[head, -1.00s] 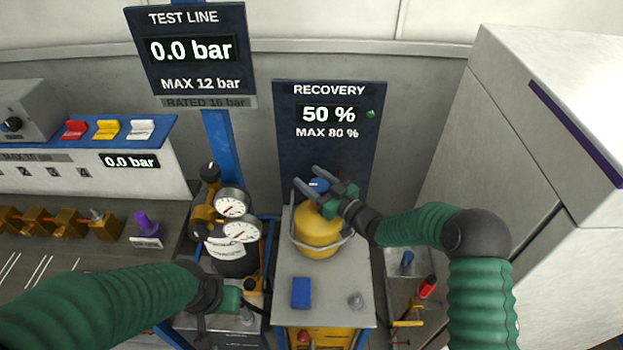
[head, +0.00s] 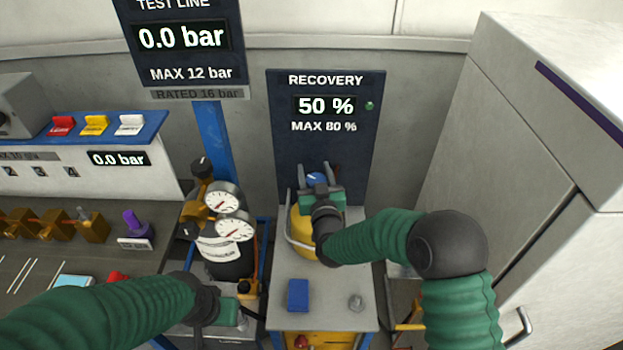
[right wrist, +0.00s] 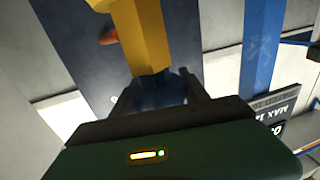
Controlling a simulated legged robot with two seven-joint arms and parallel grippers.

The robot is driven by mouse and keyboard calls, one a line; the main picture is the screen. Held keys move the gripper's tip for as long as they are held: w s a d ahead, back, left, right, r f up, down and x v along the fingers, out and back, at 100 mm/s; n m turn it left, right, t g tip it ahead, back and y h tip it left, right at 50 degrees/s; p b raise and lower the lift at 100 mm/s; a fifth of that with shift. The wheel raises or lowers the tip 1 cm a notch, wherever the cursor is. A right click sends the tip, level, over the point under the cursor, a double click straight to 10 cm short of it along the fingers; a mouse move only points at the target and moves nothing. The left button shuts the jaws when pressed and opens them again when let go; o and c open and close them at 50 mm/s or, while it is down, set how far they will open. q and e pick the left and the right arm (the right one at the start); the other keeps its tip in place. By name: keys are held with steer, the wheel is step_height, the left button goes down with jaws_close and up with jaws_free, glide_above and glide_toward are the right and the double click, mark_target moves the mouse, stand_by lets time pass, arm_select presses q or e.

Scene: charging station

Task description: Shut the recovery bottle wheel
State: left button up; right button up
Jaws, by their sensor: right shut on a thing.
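The recovery bottle (head: 302,238) is yellow and stands on a grey-topped stand under the recovery display. Its blue wheel (head: 316,178) shows at the top, between the fingers of my right gripper (head: 317,172). In the right wrist view the blue wheel (right wrist: 157,92) sits between the two dark fingers, below the yellow bottle (right wrist: 143,35). My right gripper is shut on the wheel. Its body and wrist hide part of the bottle. My left gripper (head: 230,312) is low at the left of the stand, and its fingers are not clear.
The recovery display (head: 325,105) reads 50 %, MAX 80 %, with a green light. A dark bottle with two gauges (head: 228,214) stands at left. A tall grey cabinet (head: 540,150) bounds the right.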

steer(key=m+h, duration=0.1)
steer(key=h, duration=0.1)
steer(key=m+h, duration=0.1)
steer(key=h, duration=0.1)
steer(key=m+h+b, duration=0.1)
steer(key=h, duration=0.1)
steer(key=shift+d+m, duration=0.3)
steer(key=shift+m, duration=0.1)
steer(key=m+g+h, duration=0.1)
steer(key=m+h, duration=0.1)
steer(key=h, duration=0.1)
steer(key=d+m+g+h, duration=0.1)
steer(key=m+h, duration=0.1)
steer(key=h, duration=0.1)
steer(key=shift+s+d+b, duration=0.1)
steer(key=shift+s+b, duration=0.1)
steer(key=shift+b, duration=0.1)
steer(key=shift+s+d+m+g+h, duration=0.1)
steer(key=shift+d+m+g+h, duration=0.1)
steer(key=shift+m+g+h, duration=0.7)
steer(key=shift+r, duration=0.15)
steer(key=o, duration=1.4)
steer(key=shift+a, duration=0.1)
